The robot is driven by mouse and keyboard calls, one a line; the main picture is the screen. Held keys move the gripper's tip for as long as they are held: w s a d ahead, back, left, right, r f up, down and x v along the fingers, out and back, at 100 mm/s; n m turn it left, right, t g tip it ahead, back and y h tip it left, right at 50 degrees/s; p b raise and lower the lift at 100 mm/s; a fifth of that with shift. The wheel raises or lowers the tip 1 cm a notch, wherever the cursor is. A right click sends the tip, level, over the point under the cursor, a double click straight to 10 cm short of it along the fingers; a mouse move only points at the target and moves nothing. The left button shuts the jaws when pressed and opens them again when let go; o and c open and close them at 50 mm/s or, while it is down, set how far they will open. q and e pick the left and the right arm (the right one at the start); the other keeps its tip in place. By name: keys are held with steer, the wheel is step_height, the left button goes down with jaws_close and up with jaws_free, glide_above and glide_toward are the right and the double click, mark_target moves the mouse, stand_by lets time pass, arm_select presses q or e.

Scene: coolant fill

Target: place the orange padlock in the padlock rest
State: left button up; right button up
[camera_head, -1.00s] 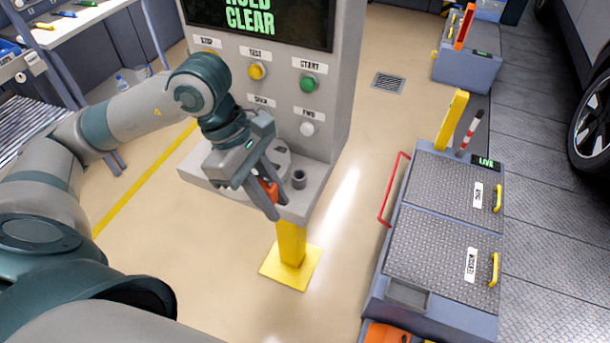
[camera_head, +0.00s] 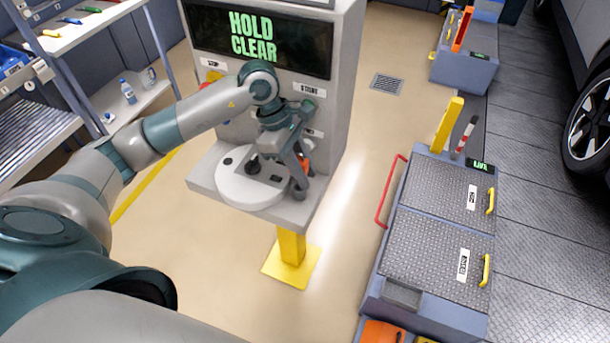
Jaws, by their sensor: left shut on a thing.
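The orange padlock (camera_head: 306,162) shows as a small orange patch at my left gripper (camera_head: 301,176), mostly hidden by the fingers. My left gripper is shut on it, pointing down over the right side of the grey console shelf (camera_head: 205,178), close to the console front. A short grey cylinder (camera_head: 299,192) stands on the shelf just below the fingertips; I cannot tell whether they touch it. No part is clearly recognisable as the padlock rest. A small recessed tray (camera_head: 402,294) is at the front of the blue-grey cabinet. My right gripper is not in view.
A pale round disc (camera_head: 240,188) with dark fittings lies on the shelf, left of the gripper. The console screen (camera_head: 255,42) reads HOLD CLEAR. My arm covers some buttons. A red rail (camera_head: 392,190) edges the cabinet on the right. Floor between console and cabinet is clear.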

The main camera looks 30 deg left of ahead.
arm_select(q)
steer(key=shift+f, duration=0.2)
steer(key=shift+s+f+p, duration=0.1)
steer(key=shift+f+p, duration=0.45)
steer(key=shift+p, duration=0.05)
steer(key=f+p, duration=0.2)
steer(key=shift+w+f, duration=0.25)
steer(key=shift+f, duration=0.15)
steer(key=shift+f+b, duration=0.3)
steer(key=shift+b, duration=0.1)
steer(key=shift+f+b, duration=0.3)
steer(key=shift+b, duration=0.2)
